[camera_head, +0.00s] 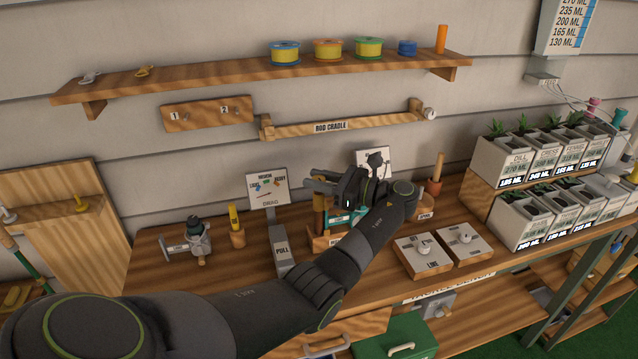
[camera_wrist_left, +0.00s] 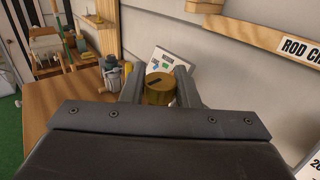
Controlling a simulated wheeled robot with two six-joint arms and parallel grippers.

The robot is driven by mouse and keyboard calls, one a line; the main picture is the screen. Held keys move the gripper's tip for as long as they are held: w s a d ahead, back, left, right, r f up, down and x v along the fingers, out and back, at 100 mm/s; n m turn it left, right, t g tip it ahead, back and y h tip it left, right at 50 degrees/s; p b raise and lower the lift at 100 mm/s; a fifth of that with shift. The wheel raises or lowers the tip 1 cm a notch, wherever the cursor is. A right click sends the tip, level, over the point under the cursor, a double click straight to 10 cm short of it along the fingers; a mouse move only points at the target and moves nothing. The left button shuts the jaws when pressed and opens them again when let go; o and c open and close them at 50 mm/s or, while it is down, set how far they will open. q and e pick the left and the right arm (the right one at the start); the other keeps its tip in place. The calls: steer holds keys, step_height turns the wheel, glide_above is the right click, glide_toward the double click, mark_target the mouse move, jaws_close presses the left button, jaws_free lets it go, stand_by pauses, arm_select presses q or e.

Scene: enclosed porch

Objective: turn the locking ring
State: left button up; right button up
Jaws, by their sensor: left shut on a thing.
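A round brass locking ring (camera_wrist_left: 160,88) with a dark slot or mark on its face sits between the two fingers of my left gripper (camera_wrist_left: 158,84) in the left wrist view. The fingers are closed on its sides. In the head view my left gripper (camera_head: 322,184) reaches over the middle of the workbench. A brown-gold upright piece (camera_head: 319,203) shows just below its fingers there, above a small wooden stand (camera_head: 322,241). My forearm and wrist hide part of that stand and what lies behind it. My right gripper is not in view.
A sign reading DRAG (camera_head: 268,186) stands left of the gripper, with a grey PULL block (camera_head: 281,250) in front. The rod cradle (camera_head: 345,125) is on the wall above.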

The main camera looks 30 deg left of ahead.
arm_select(q)
steer(key=shift+g, duration=0.3)
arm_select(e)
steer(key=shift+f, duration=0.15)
arm_select(q)
steer(key=o, duration=1)
steer(key=shift+c, duration=0.2)
